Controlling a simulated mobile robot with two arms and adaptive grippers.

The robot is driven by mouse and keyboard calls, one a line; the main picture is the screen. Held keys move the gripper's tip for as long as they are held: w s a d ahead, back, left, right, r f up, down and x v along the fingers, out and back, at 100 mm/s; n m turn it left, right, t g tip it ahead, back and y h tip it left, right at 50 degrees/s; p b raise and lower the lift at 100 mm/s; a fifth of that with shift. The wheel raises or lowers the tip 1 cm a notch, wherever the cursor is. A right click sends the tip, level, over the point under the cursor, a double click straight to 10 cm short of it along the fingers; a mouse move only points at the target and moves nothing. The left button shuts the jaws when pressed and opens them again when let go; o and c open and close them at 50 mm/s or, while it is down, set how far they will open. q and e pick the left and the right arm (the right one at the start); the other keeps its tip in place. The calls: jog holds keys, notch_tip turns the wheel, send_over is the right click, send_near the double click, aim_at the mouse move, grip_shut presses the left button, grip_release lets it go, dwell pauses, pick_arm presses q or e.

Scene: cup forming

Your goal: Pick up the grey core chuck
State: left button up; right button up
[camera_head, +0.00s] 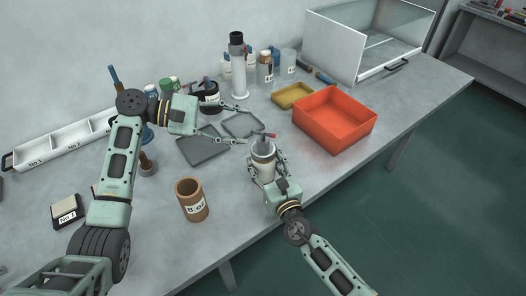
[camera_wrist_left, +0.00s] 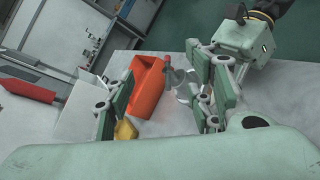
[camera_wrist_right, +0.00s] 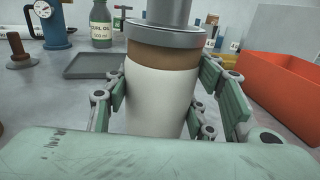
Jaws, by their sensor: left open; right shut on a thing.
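The grey core chuck (camera_head: 262,147) sits in the top of a brown tube with a white label (camera_wrist_right: 160,95). In the right wrist view its grey flange (camera_wrist_right: 166,36) rests on the tube's rim, with a grey cylinder above. My right gripper (camera_head: 266,166) is shut around the tube, below the chuck. My left gripper (camera_head: 246,125) is open and empty, its fingers pointing right, above and behind the chuck in the head view. In the left wrist view the chuck (camera_wrist_left: 180,77) appears between the open fingers, nearer the right-hand one. A small red-tipped part shows beside it.
An orange bin (camera_head: 335,122) stands right of the tube, with a yellow tray (camera_head: 292,95) behind it. A dark grey tray (camera_head: 203,150) lies left of it. A brown cup (camera_head: 190,200) stands front left. Bottles and a white cylinder (camera_head: 238,72) stand at the back.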

aim_at(261, 139)
pick_arm(q)
jog(key=s+a+f+n+t+h, duration=0.1)
jog(key=a+f+n+t+h, duration=0.15)
jog(key=a+f+n, duration=0.55)
jog(key=d, duration=0.5)
jog(key=w+d+r+n, duration=0.1)
jog(key=d, duration=0.4)
jog(key=w+d+n, duration=0.1)
jog(key=d, duration=0.4)
jog(key=shift+w+r+h, duration=0.25)
jog(key=shift+r+h, duration=0.05)
jog(key=shift+h, duration=0.05)
jog(key=shift+a, duration=0.1)
grip_shut()
